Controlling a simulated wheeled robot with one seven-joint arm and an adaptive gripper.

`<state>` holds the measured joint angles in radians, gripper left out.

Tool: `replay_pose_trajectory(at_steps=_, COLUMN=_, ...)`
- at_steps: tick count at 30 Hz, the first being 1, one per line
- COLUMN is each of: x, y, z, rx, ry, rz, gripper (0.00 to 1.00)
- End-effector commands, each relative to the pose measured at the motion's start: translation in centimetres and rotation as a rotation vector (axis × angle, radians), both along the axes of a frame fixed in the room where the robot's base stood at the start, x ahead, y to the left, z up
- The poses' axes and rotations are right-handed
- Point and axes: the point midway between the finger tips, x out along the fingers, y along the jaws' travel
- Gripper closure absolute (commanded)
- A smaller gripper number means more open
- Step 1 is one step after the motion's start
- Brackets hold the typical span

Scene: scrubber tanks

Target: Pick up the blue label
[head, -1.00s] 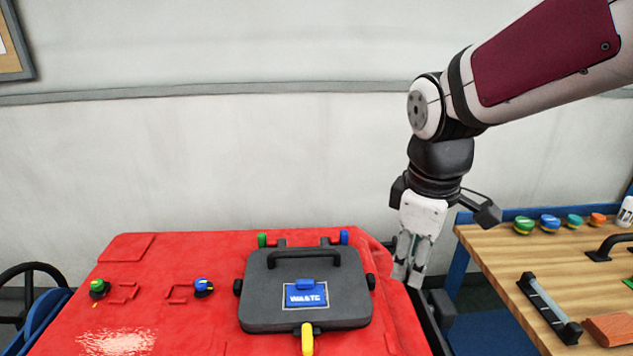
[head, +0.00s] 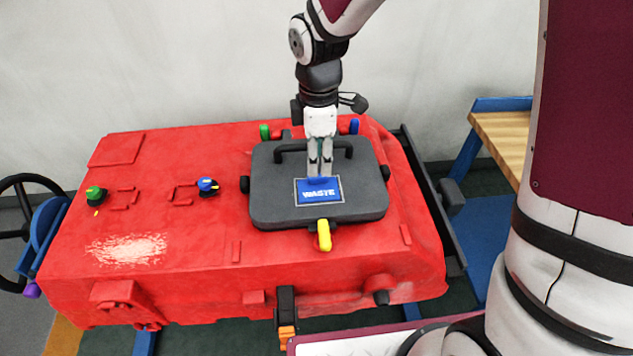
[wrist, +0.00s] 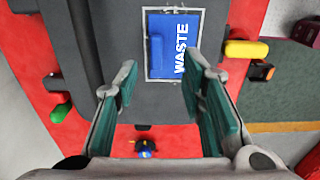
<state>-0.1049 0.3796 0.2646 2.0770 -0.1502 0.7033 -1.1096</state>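The blue label (head: 319,194) reads "WASTE" and lies in a thin pale frame on the dark grey lid (head: 275,203) of the red tank. It has a raised blue grip along one side. In the wrist view the label (wrist: 177,52) lies beyond and between my fingertips. My gripper (head: 320,172) points down at the label's far edge, over its raised grip. In the wrist view my gripper (wrist: 161,80) is open, its green-padded fingers wide apart with nothing between them. Whether the fingertips touch the lid is hard to tell.
A black handle (head: 290,148) arches over the lid's far side, close behind my gripper. A yellow latch (head: 323,236) sits at the lid's near edge, and green (head: 265,131) and blue (head: 354,126) latches at the far edge. A wooden table (head: 505,135) stands at right.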

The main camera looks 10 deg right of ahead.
Motion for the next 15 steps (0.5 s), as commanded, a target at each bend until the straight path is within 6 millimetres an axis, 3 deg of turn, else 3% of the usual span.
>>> replay_pose_trajectory(at_steps=5, x=0.0, y=0.0, z=-1.0, rx=0.000, ry=0.000, rz=-0.001, gripper=0.63)
replay_pose_trajectory(at_steps=15, x=0.5, y=-0.2, z=-5.4, rx=-0.001, ry=0.002, rz=-0.001, gripper=0.63)
